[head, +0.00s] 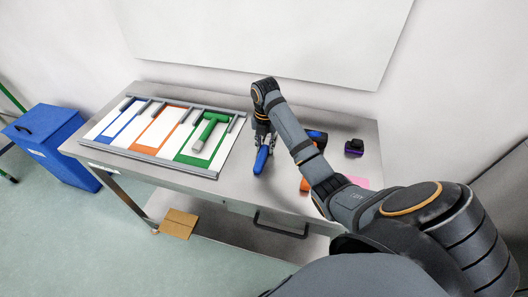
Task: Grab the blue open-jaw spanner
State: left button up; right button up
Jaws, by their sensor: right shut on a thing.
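The blue spanner (261,161) is at the middle of the grey metal table, to the right of the rack. My right gripper (262,143) reaches down over it and is shut on its upper part. The spanner's lower blue end points toward the table's front edge. Its jaw end is hidden by the gripper, and I cannot tell whether it still touches the table. My left gripper is not in view.
A rack (163,131) with blue, orange and green outlined bays lies on the table's left; a green-headed hammer (210,128) rests in the green bay. A dark and purple object (354,148) and a pink sheet (358,182) lie at right. A blue bin (50,140) stands left.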

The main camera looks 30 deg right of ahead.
aim_at(265, 145)
grip_shut()
jog(key=shift+r+p, duration=0.35)
jog(key=shift+r, duration=0.05)
notch_tip(265, 145, up, 3)
jog(key=shift+w+d+p, duration=0.1)
jog(key=shift+p, duration=1.05)
jog(key=w+a+r+p, duration=0.6)
jog(key=a+r, duration=0.3)
jog(key=a, duration=0.3)
jog(key=shift+w+a, duration=0.15)
jog(key=shift+a, duration=0.1)
